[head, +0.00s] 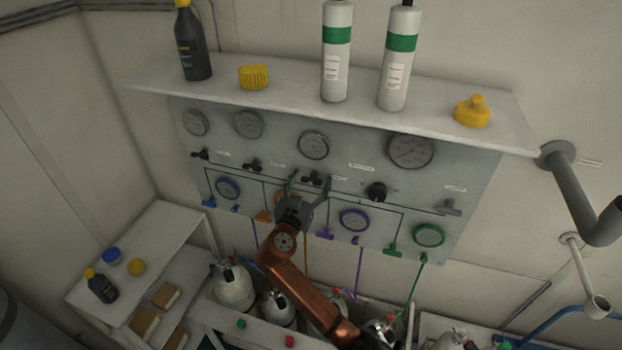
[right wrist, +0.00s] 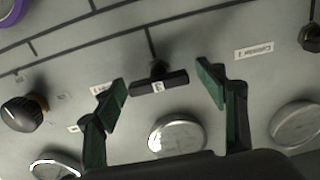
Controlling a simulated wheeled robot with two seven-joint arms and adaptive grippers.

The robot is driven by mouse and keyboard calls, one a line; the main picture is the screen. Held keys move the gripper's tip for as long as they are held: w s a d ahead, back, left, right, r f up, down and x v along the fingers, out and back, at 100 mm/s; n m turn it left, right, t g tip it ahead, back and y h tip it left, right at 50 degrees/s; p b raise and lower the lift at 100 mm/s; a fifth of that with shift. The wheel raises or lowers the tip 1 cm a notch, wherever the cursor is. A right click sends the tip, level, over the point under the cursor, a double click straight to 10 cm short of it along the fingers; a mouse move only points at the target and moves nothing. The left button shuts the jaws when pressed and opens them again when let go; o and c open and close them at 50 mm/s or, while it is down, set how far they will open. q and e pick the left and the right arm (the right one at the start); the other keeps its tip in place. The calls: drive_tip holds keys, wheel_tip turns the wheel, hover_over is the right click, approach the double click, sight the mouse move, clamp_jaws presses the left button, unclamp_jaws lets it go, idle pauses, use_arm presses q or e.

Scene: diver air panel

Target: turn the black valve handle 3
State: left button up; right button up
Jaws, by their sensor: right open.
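The black valve handle 3 (right wrist: 172,80) is a short black bar with a white "3" label, on a stem on the grey panel (head: 480,180). In the right wrist view it lies nearly level, slightly tilted, between my right gripper's green fingertips (right wrist: 164,83). There is a gap on each side, wider on the right. In the head view the handle (head: 316,180) is partly hidden by my right gripper (head: 308,186), which is open at the panel's middle. I cannot tell how far the fingers are from the panel. My left gripper is not in view.
Other black handles (head: 253,165) and a round black knob (head: 377,191) sit in the same row. Gauges (head: 313,145) are above, coloured valves (head: 393,250) below. A shelf (head: 480,122) with bottles juts out over the panel. Cylinders (head: 233,287) stand below.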

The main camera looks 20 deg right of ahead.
drive_tip(key=shift+c, duration=0.6)
drive_tip(key=c, duration=1)
drive_tip(key=shift+c, duration=0.2)
drive_tip(key=shift+n, duration=1.3)
drive_tip(key=n, duration=0.2)
drive_tip(key=shift+n, duration=0.3)
drive_tip(key=n+p, duration=0.1)
drive_tip(key=n, duration=0.3)
drive_tip(key=shift+a+n, duration=0.1)
drive_tip(key=shift+n, duration=0.2)
drive_tip(key=n+p, duration=0.3)
drive_tip(key=n, duration=0.3)
drive_tip(key=shift+w+f, duration=0.1)
